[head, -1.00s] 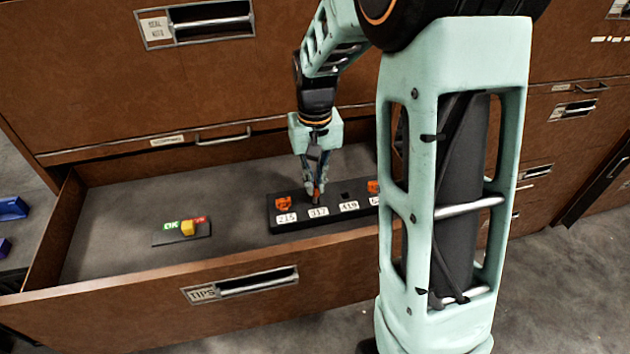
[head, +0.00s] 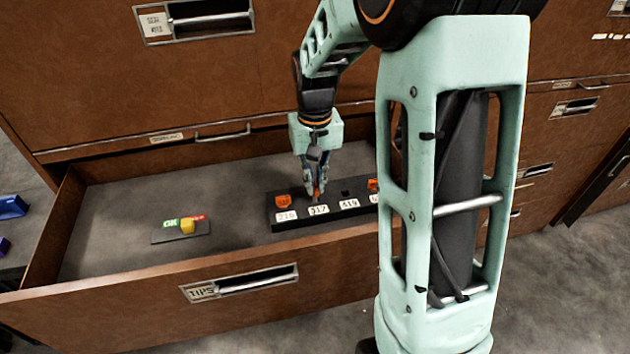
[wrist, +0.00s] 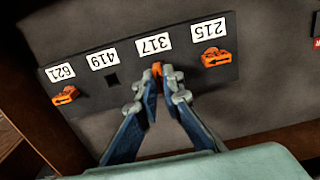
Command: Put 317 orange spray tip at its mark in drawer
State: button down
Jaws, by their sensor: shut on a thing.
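My gripper (head: 317,191) points down into the open drawer (head: 120,287) marked TIPS. It is shut on an orange spray tip (wrist: 157,69), at the 317 label of the black rack (head: 331,213). The fingers hide most of this tip, so I cannot tell how deep it sits. In the wrist view the 317 label (wrist: 154,44) is right beside the fingertips. Another orange tip (wrist: 215,57) sits at 215, and one (wrist: 66,96) sits at 621. The slot at 419 (wrist: 111,80) is a bare dark hole.
The drawer front stands near the rack. Blue items (head: 12,208) lie outside at far left.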

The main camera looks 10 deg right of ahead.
jog(key=shift+f+b, duration=0.65)
jog(key=shift+f, duration=0.4)
jog(key=c, duration=1.7)
grip_release()
jog(key=shift+r, duration=0.1)
jog(key=shift+r+p, duration=2.8)
jog(key=shift+r, duration=0.7)
